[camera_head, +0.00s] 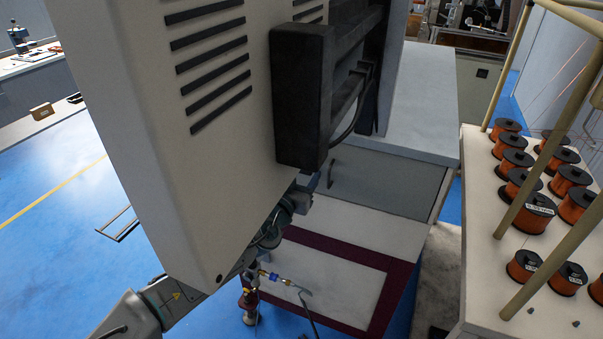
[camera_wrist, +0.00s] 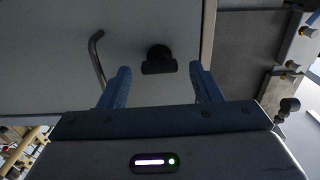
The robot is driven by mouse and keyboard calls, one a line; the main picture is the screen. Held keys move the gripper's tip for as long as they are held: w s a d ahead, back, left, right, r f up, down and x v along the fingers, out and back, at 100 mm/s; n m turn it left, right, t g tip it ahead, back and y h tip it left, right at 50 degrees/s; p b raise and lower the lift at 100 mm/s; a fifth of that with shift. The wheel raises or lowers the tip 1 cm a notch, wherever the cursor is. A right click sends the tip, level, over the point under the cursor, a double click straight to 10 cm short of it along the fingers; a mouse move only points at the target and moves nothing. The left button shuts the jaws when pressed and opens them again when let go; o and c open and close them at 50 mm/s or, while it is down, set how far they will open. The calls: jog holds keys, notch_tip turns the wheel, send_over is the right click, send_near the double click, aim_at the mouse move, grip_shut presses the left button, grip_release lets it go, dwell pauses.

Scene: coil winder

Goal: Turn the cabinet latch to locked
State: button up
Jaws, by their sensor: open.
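In the wrist view, a black latch (camera_wrist: 158,54) stands out from a pale grey cabinet door (camera_wrist: 60,70). It has a round base and a short bar that lies crosswise in the picture. My gripper (camera_wrist: 159,69) is open, with its two blue fingers pointing at the door. The latch shows between the fingertips, one on each side, and no contact is visible. How far the fingertips are from the door is hard to tell. In the head view my gripper and the latch cannot be made out.
A bent metal handle (camera_wrist: 98,58) stands on the door, left of the latch and close to the left finger. In the head view, a grey cabinet (camera_head: 385,190) stands under a worktop (camera_head: 425,100). A bench (camera_head: 480,210) with several copper wire spools is at right. Blue floor lies open at left.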

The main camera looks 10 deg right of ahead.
jog(key=shift+w+d, duration=0.1)
jog(key=shift+w, duration=0.05)
jog(key=c, duration=1)
